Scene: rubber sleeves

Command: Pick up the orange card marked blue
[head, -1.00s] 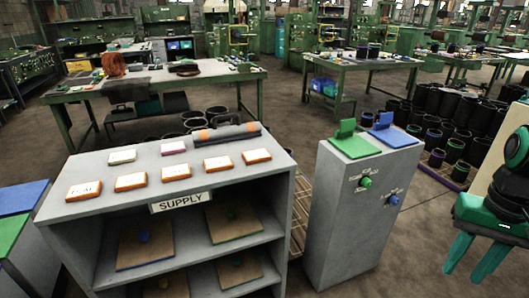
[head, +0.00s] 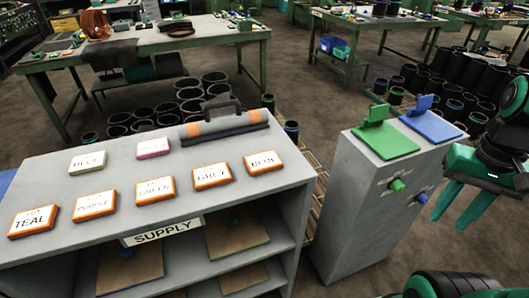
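The orange card marked BLUE (head: 263,162) lies flat on top of the grey supply cabinet (head: 100,262), at the right end of a row of orange cards. The card marked GREY (head: 212,176) is just left of it, then GREEN (head: 155,190), a card that seems to read PURPLE (head: 94,205), and TEAL (head: 34,221). My gripper (head: 454,214) hangs at the right edge, its green fingers apart and nothing between them. It is well to the right of the card, beyond the grey pedestal.
A white card (head: 88,162) and a pink card (head: 153,148) lie behind the row, beside a grey and orange roll (head: 222,127). The grey pedestal (head: 360,205) bears a green plate (head: 386,139) and a blue plate (head: 431,125). Black sleeves (head: 440,85) stand on the floor behind.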

